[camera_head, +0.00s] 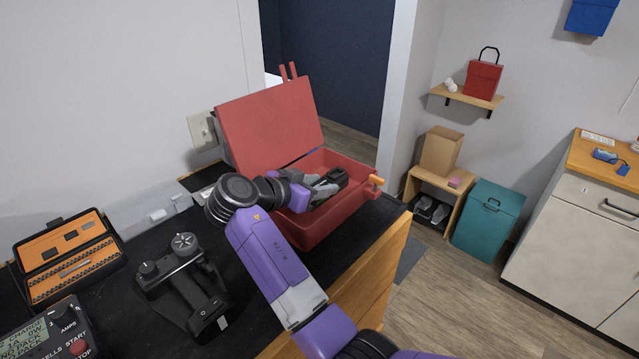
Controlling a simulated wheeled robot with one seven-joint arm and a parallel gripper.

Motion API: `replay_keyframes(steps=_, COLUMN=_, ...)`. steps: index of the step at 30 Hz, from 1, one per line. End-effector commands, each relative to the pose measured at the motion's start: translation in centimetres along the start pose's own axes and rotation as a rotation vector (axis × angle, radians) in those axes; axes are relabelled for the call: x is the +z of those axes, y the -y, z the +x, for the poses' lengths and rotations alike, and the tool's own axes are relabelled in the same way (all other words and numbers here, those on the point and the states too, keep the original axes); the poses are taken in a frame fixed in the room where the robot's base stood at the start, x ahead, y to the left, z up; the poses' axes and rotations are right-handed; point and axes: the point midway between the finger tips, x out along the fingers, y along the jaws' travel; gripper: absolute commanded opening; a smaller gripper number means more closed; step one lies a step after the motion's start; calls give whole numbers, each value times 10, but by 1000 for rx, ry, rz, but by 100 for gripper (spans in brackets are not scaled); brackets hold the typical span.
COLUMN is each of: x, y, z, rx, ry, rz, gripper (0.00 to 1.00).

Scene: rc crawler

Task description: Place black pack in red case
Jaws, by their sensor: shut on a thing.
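The red case (343,218) stands open on the black bench top, its lid (268,125) tilted up at the back left. My purple and black arm reaches over the case from the front left. My gripper (325,187) is over the case's opening and is shut on a small black thing, which looks like the black pack (336,176). The pack shows at the fingertips, within the outline of the case's opening. The fingers and wrist hide part of it. I cannot tell whether it touches the case floor.
A black radio controller (183,285), an open orange-lined tool box (68,255) and a charger (55,330) are on the bench at left. A teal bin (488,222) and a white cabinet stand beyond open floor.

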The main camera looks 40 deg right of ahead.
Motion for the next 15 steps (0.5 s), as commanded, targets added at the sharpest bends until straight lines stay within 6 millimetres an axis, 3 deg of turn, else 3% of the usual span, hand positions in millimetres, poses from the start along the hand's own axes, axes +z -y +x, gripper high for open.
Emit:
replay_keyframes(steps=7, x=2, y=0, z=1, rx=-1, ry=-1, rz=2, gripper=0)
replay_keyframes(steps=8, x=2, y=0, z=1, rx=0, ry=0, rz=1, gripper=44)
replay_keyframes(steps=11, x=1, y=0, z=1, rx=0, ry=0, rz=0, gripper=64)
replay_keyframes(steps=15, x=1, y=0, z=1, rx=0, ry=0, rz=0, gripper=64)
